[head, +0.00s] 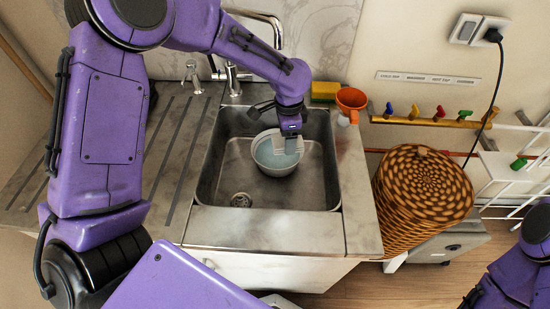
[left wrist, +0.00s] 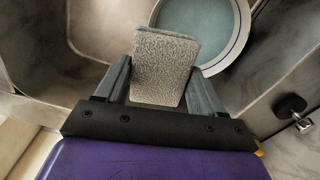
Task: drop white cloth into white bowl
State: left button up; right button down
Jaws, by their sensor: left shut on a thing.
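The white bowl (head: 276,169) stands in the metal sink and looks bluish inside. The bowl (left wrist: 240,50) also shows at the top of the left wrist view, partly behind the cloth. My left gripper (head: 291,143) is over the far part of the bowl. In the left wrist view, my left gripper (left wrist: 165,85) is shut on the white cloth (left wrist: 163,62), a greyish-white, textured, folded piece. The cloth overlaps the bowl's rim in that view; whether it touches the bowl I cannot tell. My right gripper is out of view.
The sink (head: 215,185) has raised walls and a drain (head: 241,200). A faucet (head: 232,80) stands behind it. A yellow sponge (head: 324,91) and an orange funnel (head: 351,100) are at the back right. A wicker basket (head: 423,190) stands right of the counter. The ribbed drainboard (head: 170,140) is clear.

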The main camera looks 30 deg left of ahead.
aim_at(277, 161)
pick_arm(q)
jog(key=w+a+f+m, duration=0.1)
jog(key=f+m, duration=0.3)
jog(key=w+a+f+m+p, duration=0.1)
jog(key=a+f+m, duration=0.1)
jog(key=f+m, duration=0.3)
jog(key=w+a+f+m+p, duration=0.1)
jog(key=w+a+f+m, duration=0.1)
jog(key=f+m, duration=0.3)
jog(key=shift+f, duration=0.65)
